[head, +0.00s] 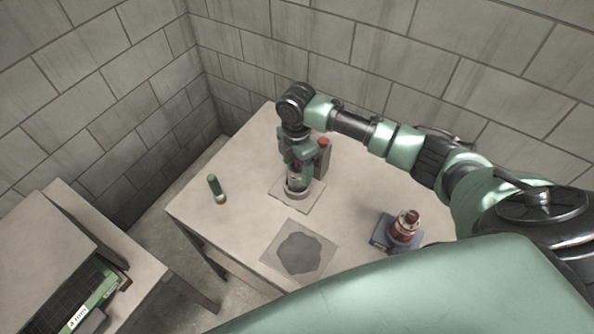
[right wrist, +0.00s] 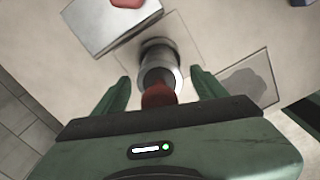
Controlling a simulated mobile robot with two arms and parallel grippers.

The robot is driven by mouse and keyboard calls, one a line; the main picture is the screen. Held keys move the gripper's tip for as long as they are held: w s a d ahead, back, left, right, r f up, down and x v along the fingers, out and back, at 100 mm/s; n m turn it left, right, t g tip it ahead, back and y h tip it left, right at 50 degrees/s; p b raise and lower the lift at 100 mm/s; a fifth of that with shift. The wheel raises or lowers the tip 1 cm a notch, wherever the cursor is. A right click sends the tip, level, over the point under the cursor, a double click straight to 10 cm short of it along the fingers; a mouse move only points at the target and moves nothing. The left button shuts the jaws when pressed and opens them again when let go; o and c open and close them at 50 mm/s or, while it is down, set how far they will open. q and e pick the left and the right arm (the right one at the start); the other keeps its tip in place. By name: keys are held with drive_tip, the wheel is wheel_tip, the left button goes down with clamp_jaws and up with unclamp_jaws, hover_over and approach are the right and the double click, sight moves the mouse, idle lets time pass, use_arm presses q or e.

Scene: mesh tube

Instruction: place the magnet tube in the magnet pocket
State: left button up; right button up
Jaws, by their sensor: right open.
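My right gripper (head: 296,160) points down over a square plate at the middle of the table. In the right wrist view its green fingers (right wrist: 160,92) are apart, one on each side of a metal cylinder (right wrist: 160,68) with a dark red part at its near end. In the head view the cylinder's silver lower part (head: 295,187) shows on the plate (head: 313,196); the gripper hides the rest. I cannot tell whether this is the magnet tube, nor which place is the magnet pocket. My left gripper is not in view.
A grey box with a red top (head: 323,158) stands just behind the gripper. A green tube (head: 215,187) is at the left. A square mat with a dark patch (head: 300,252) lies in front. A blue-grey base (head: 384,238) bears a red-banded cylinder (head: 405,226) at the right.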

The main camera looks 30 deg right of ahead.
wheel_tip(320, 180, up, 10)
drive_tip(key=shift+f+b, duration=0.1)
drive_tip(key=shift+b, duration=0.7)
